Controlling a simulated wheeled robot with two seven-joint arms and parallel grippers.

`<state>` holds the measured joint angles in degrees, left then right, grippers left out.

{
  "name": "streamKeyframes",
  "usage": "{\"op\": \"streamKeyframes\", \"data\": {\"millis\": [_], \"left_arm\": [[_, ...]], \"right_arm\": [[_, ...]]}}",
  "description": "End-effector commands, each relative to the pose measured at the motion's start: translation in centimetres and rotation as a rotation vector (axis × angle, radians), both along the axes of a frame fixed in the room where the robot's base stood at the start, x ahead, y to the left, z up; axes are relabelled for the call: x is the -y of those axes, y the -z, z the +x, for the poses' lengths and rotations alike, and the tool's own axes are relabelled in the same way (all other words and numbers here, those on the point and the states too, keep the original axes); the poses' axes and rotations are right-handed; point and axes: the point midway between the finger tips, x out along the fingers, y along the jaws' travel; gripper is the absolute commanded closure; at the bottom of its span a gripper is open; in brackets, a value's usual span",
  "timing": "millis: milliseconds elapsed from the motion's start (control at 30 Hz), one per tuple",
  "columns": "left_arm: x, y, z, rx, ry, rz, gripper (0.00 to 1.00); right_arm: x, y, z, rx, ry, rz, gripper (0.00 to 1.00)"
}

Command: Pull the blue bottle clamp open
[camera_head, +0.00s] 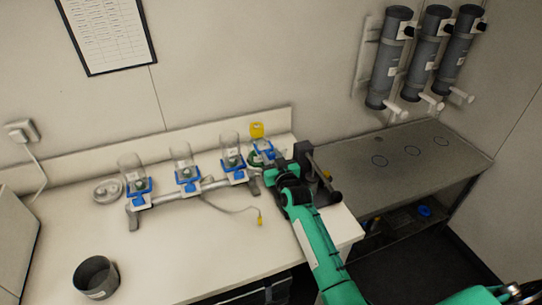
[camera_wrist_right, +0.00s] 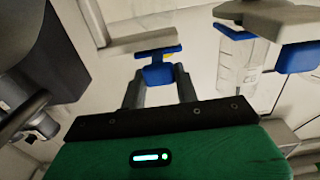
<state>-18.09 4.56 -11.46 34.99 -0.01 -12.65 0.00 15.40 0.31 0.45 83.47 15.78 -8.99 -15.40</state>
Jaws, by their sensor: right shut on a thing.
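A white rack (camera_head: 190,190) stands on the bench and carries several clear vessels with blue clamps. At its right end, a blue bottle clamp (camera_head: 265,147) sits below a yellow cap or tag (camera_head: 257,130). My right gripper (camera_head: 274,163) reaches this end from the front right. In the right wrist view, its two grey fingers (camera_wrist_right: 160,88) are shut on the blue clamp (camera_wrist_right: 158,73), whose wider blue bar extends above the fingertips. The gripper partly hides this end of the rack in the head view. My left gripper is not in view.
A dark stand (camera_head: 322,178) is close right of my right gripper. A cable with a yellow end (camera_head: 259,221) lies on the bench. A grey cup (camera_head: 96,277) stands at front left. Grey cylinders (camera_head: 388,58) hang on the right wall. The front middle bench is mostly clear.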

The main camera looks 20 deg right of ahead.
Motion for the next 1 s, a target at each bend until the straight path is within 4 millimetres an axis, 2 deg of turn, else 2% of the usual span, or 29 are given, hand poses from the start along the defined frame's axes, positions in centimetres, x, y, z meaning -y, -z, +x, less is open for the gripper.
{"op": "streamKeyframes", "data": {"millis": [33, 67, 133, 167, 300, 567, 767, 1000], "left_arm": [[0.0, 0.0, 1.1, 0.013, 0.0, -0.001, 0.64], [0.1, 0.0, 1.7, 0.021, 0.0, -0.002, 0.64], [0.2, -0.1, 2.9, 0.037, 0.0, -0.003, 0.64], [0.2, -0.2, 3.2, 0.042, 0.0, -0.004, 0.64], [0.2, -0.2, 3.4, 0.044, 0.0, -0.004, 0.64], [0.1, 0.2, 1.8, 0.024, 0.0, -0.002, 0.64], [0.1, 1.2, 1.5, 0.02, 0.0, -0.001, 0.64], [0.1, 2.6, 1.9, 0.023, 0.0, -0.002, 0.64]], "right_arm": [[0.0, 0.3, -0.1, -0.006, -0.001, 0.0, 1.0], [-0.1, 0.4, -0.1, -0.006, -0.001, 0.0, 0.63], [-0.1, 0.3, 0.0, -0.006, -0.001, 0.0, 0.5], [0.0, 0.3, 0.0, -0.006, -0.001, 0.0, 0.47], [0.0, 0.3, 0.0, -0.005, -0.001, 0.0, 0.47], [0.0, 0.3, -0.7, -0.004, -0.001, 0.0, 0.47], [0.1, 0.6, -3.4, -0.004, 0.0, -0.001, 0.47], [0.3, 0.7, -7.9, -0.005, 0.0, 0.0, 0.47]]}}
